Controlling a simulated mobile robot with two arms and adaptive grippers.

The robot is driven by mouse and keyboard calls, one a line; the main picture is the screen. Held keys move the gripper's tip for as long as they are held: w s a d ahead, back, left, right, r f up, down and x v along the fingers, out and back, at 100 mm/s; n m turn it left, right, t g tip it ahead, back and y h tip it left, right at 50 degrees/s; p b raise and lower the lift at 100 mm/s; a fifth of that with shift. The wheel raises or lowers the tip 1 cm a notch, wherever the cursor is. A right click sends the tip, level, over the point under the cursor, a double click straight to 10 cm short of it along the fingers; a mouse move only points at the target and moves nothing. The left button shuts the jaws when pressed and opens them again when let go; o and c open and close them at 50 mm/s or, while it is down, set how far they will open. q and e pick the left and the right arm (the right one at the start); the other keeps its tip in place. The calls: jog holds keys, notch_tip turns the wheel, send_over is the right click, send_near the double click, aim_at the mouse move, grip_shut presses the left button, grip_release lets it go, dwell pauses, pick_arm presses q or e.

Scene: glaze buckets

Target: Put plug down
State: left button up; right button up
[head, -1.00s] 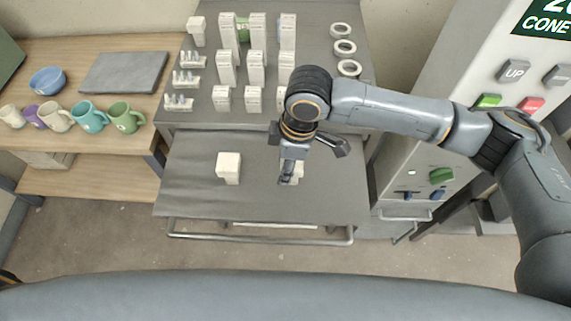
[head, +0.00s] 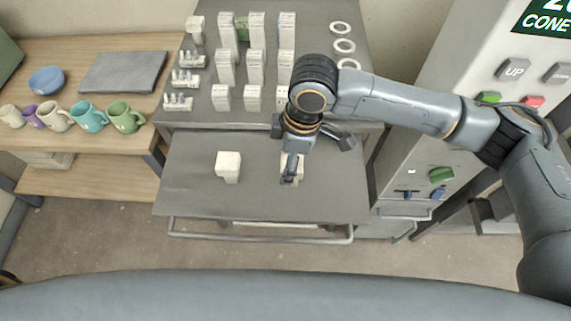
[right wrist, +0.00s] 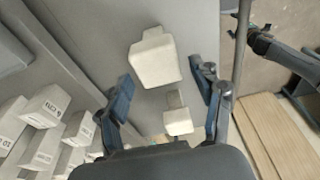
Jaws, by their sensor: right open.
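Two white plug-like blocks stand on the lower grey shelf of the cart. The left plug (head: 228,167) stands clear in the head view; it also shows, smaller and farther off, in the right wrist view (right wrist: 178,121). The other plug (head: 299,170) is partly hidden by my right gripper (head: 290,178). In the right wrist view this nearer plug (right wrist: 155,58) sits between and just beyond the spread fingers of the right gripper (right wrist: 166,82), with gaps on both sides. My right gripper is open.
The cart's upper shelf (head: 210,112) holds rows of white boxes, small stands and several white rings (head: 343,46). A wooden table (head: 90,52) with mugs stands left. A control cabinet (head: 420,150) stands right. The shelf around the plugs is mostly free.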

jog(key=r, duration=0.3)
jog(key=d+r, duration=0.1)
jog(key=r, duration=0.4)
jog(key=shift+d+r+b, duration=0.25)
jog(key=shift+r+b, duration=0.05)
jog(key=shift+r, duration=0.05)
